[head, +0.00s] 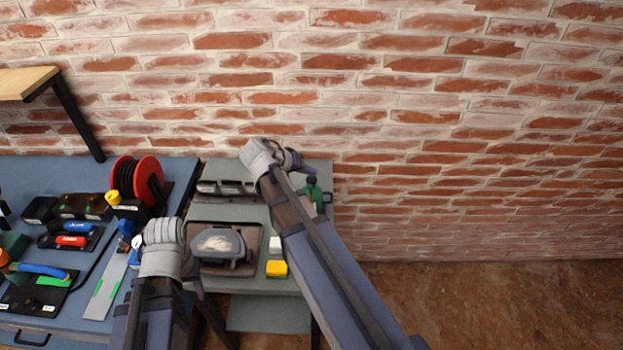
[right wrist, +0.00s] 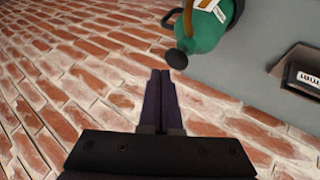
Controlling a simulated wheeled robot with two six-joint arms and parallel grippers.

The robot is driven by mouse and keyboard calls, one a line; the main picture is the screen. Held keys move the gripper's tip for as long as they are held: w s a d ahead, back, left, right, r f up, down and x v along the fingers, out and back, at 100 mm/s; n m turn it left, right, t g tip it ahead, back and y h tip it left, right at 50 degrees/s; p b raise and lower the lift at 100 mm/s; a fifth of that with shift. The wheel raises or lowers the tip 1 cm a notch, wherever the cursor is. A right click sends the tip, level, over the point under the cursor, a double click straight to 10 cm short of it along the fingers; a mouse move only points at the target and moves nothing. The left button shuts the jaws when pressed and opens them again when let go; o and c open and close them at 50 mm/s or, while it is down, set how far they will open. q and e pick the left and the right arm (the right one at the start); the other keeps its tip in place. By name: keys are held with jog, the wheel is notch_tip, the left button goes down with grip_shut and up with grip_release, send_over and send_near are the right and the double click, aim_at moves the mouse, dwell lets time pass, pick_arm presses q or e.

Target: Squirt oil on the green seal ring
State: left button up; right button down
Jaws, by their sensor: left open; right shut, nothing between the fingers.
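A green bottle (head: 313,192) with a dark band and a side handle stands at the back right of the grey stand. It also shows in the right wrist view, where its black cap (right wrist: 176,59) points toward my right fingers. My right gripper (head: 309,169) is shut and empty above and beside the bottle, apart from it; its closed fingers (right wrist: 160,92) point at the wall in the wrist view. My left gripper (head: 199,288) is open at the front left of the stand; its fingers are partly hidden. I cannot make out a green seal ring.
A blue bench (head: 30,320) with tools and a red reel (head: 148,180) is at left. The brick wall (head: 430,120) stands close behind.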

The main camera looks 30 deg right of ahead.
aim_at(309, 181)
dwell(0.4)
jog(key=shift+f+b, duration=0.4)
jog(key=shift+b, duration=0.05)
jog(key=shift+f+b, duration=0.95)
jog(key=shift+f, duration=0.05)
dwell(1.0)
jog(key=shift+r, duration=0.1)
jog(key=shift+r+p, duration=1.35)
jog(key=shift+p, duration=0.05)
notch_tip(309, 181, up, 5)
jog(key=p, duration=0.5)
